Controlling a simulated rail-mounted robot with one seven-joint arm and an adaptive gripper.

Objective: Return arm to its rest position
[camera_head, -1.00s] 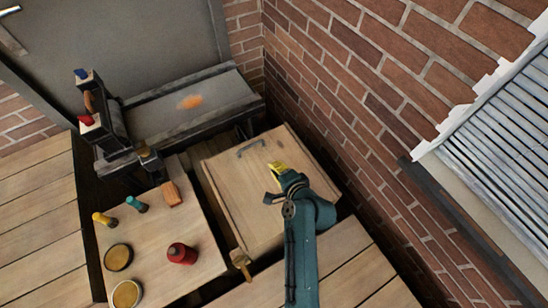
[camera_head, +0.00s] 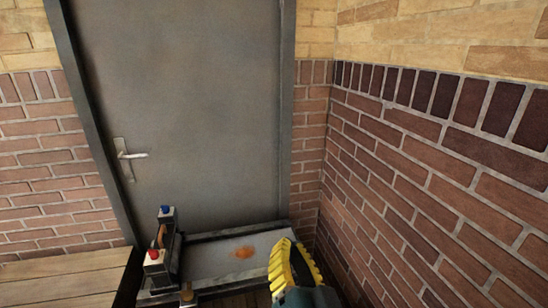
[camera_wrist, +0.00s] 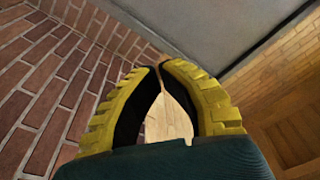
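My gripper (camera_head: 288,246) shows at the bottom of the head view, its yellow ribbed fingers pointing up at the end of my teal arm. In the wrist view, the two yellow fingers (camera_wrist: 156,68) curve in and their tips come together. A narrow gap between their black inner pads shows only a pale wooden surface (camera_wrist: 168,118) beyond. Nothing is held. The gripper stands apart from the press and overlaps its right end only in the picture. Most of the arm is out of view.
A hand press (camera_head: 165,240) with a blue and a red knob stands on a metal bed (camera_head: 210,262) before a grey door (camera_head: 190,110). A brick wall (camera_head: 420,200) rises at the right. A wooden table (camera_head: 70,275) is at lower left. Space above the gripper is clear.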

